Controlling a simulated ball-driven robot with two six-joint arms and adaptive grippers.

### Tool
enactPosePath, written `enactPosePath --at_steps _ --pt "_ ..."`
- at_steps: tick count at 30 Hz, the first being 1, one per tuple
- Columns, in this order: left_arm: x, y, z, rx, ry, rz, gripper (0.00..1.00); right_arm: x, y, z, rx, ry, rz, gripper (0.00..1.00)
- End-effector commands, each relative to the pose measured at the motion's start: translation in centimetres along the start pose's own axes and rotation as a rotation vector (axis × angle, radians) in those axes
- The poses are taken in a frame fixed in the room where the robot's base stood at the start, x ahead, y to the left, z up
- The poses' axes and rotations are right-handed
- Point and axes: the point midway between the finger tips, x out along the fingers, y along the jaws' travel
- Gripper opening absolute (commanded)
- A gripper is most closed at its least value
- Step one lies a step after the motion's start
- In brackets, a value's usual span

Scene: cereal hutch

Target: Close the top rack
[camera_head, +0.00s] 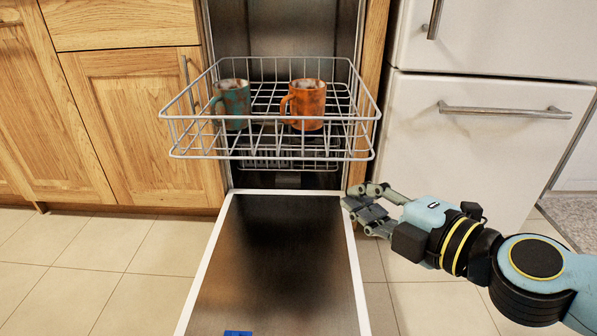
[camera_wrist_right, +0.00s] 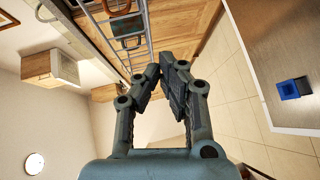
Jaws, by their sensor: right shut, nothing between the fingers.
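The top rack (camera_head: 270,157), a white wire basket, is pulled out of the dishwasher in the head view. It holds a teal mug (camera_head: 232,103) at left and an orange mug (camera_head: 308,104) to its right, both upright. My right gripper (camera_head: 362,203) is shut and empty, below the rack's front right corner and beside the open door's right edge. In the right wrist view, my right gripper (camera_wrist_right: 167,68) has its fingertips close together, with the rack's wires (camera_wrist_right: 128,42) beyond them. My left gripper is not in view.
The dishwasher door (camera_head: 280,270) lies open below the rack, with a blue item (camera_head: 238,333) at its near edge. Wooden cabinets (camera_head: 140,120) stand at left. A white fridge (camera_head: 480,150) with metal handles stands at right. Tiled floor (camera_head: 100,260) is clear at left.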

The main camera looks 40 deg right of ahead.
Motion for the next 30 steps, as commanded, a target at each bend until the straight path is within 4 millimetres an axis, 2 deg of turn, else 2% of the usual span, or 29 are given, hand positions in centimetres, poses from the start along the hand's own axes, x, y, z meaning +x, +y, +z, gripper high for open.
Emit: enactPosePath --at_steps 1,3,6,9,20,23,30 --pt "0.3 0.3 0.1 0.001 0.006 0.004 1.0 -0.1 0.6 -1.4 -0.035 0.042 0.037 0.0" --pt "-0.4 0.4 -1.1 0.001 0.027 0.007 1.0 -0.3 2.8 -3.1 -0.076 0.085 0.095 0.0" --pt "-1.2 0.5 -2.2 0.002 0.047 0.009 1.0 -0.8 5.1 -4.7 -0.112 0.123 0.151 0.0" --pt "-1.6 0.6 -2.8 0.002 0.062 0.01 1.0 -0.9 6.2 -5.4 -0.127 0.137 0.178 0.0" --pt "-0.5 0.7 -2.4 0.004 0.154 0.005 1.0 1.4 7.0 -5.8 -0.127 0.138 0.187 0.0" --pt "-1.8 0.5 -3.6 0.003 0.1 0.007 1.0 1.8 7.5 -5.8 -0.131 0.133 0.186 0.0" --pt "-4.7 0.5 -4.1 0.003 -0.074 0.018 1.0 2.9 7.7 -5.9 -0.132 0.132 0.185 0.0"
